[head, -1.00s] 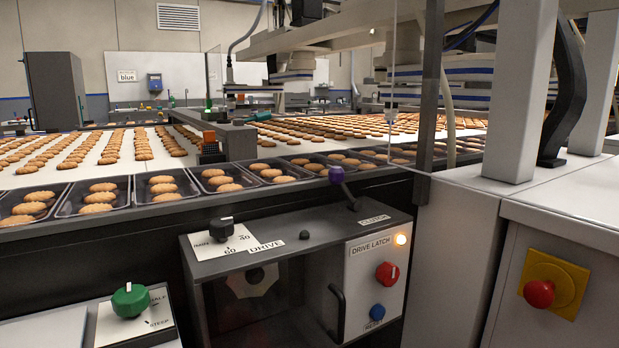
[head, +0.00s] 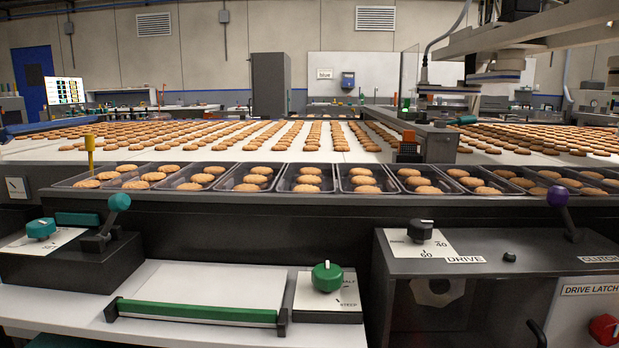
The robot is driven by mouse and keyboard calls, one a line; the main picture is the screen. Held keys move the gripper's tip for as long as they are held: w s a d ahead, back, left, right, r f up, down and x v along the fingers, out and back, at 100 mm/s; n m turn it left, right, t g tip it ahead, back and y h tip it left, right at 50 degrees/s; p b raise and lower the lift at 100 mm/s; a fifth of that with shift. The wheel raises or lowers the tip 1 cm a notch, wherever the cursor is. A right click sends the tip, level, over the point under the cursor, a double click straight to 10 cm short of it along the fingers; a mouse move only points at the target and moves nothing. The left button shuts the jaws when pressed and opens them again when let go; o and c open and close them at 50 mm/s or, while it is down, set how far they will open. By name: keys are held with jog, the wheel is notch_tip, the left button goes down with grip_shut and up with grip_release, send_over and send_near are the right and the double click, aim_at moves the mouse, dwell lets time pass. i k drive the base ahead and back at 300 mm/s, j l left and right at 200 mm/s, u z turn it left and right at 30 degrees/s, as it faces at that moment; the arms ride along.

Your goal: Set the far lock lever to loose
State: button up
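No label reading "lock" is legible, so I cannot tell which lever is the far lock lever. A lever with a teal ball knob (head: 118,202) stands on a dark box at the left, leaning up and right. A thin yellow lever (head: 90,152) stands upright behind it, beside the trays. A purple-knobbed lever (head: 558,197) stands at the right near the CLUTCH label. My gripper is not in view.
A teal dial (head: 41,229), a green dial (head: 327,277) and a green-edged flat panel (head: 197,312) are along the front. Biscuit trays (head: 310,187) line the conveyor edge. The DRIVE box (head: 480,245) stands at the right.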

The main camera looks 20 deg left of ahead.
aim_at(118, 202)
jog(key=u, duration=2.05)
